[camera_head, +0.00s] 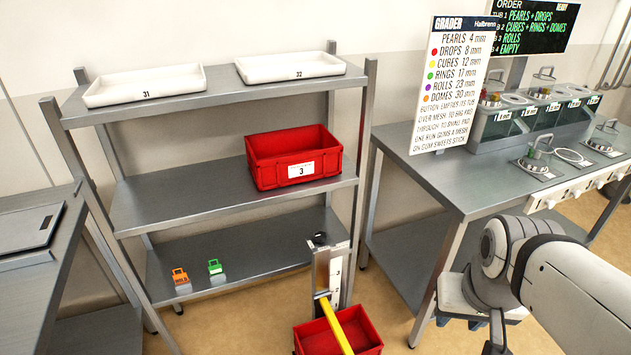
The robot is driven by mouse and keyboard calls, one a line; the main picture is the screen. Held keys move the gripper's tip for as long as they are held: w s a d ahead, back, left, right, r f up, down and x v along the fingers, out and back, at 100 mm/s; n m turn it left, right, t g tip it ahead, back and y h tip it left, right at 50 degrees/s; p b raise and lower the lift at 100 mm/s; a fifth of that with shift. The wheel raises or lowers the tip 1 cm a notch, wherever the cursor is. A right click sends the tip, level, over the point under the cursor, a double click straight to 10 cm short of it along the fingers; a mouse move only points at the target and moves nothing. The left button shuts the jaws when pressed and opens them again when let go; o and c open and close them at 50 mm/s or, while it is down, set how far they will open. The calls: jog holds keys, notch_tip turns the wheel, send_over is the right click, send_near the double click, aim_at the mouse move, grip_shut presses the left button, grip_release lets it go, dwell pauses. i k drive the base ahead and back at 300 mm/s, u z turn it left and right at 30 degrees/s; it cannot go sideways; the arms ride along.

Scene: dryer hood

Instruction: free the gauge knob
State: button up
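A grey upright plate (340,284) with a slot and printed numbers stands in front of the shelf rack, and it looks like the gauge. A small black knob (319,239) shows at its top. A yellow bar (336,326) slants from the plate's lower part down over a red crate (370,334) on the floor. I cannot tell whether the bar touches the plate. My arm comes in from the right. A dark part at its lower end, likely my gripper (495,338), is well right of the plate and partly cut off. Its fingers cannot be made out.
The rack's middle shelf holds a red bin (268,172) marked 3. Its top shelf holds white trays (145,84). Orange (180,276) and green (214,267) tags stand on the bottom shelf. A steel bench (440,180) bounds the right side.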

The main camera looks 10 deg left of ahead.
aim_at(321, 237)
jog(key=u, duration=0.5)
jog(key=i, duration=0.85)
jog(key=u, duration=0.5)
jog(key=k, duration=0.95)
jog(key=u, duration=0.2)
jog(key=i, duration=0.95)
jog(key=z, duration=0.1)
